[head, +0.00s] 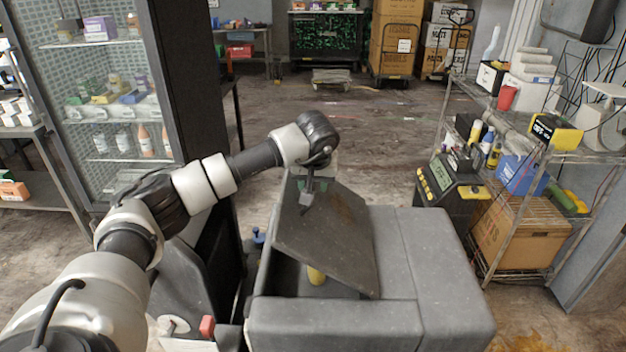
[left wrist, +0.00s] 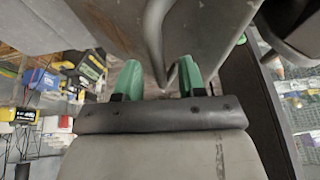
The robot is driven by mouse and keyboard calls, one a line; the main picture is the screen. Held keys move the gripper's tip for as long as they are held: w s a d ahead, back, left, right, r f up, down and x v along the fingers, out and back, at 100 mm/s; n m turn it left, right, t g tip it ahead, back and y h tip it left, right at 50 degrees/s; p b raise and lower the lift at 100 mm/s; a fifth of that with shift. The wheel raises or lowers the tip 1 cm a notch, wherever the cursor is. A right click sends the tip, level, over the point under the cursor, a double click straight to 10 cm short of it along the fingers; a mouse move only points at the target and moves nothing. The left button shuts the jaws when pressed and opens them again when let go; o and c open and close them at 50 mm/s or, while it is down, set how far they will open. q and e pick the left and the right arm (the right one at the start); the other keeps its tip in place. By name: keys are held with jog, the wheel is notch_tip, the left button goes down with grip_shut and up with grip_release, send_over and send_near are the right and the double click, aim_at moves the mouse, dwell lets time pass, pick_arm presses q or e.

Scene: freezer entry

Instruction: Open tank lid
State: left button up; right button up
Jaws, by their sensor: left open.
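The grey tank (head: 335,325) stands in the lower middle of the head view. Its dark flat lid (head: 345,240) is raised and tilted, with a gap showing the inside. The lid also shows in the left wrist view (left wrist: 215,25). My left gripper (head: 313,185) is at the lid's far edge, partly hidden by it. In the left wrist view my left gripper (left wrist: 160,80) has its green fingers apart, with a curved metal handle (left wrist: 155,40) reaching between them. Whether the fingers touch it I cannot tell. My right gripper is not in view.
A yellow object (head: 316,275) shows inside the tank's opening. A glass-door cabinet (head: 110,90) stands at left. A wire shelf (head: 535,155) with boxes and tools stands at right. A cardboard box (head: 520,232) sits on its lower level. The floor behind the tank is clear.

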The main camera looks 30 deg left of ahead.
pick_arm(q)
grip_shut()
jog(key=shift+r, duration=0.1)
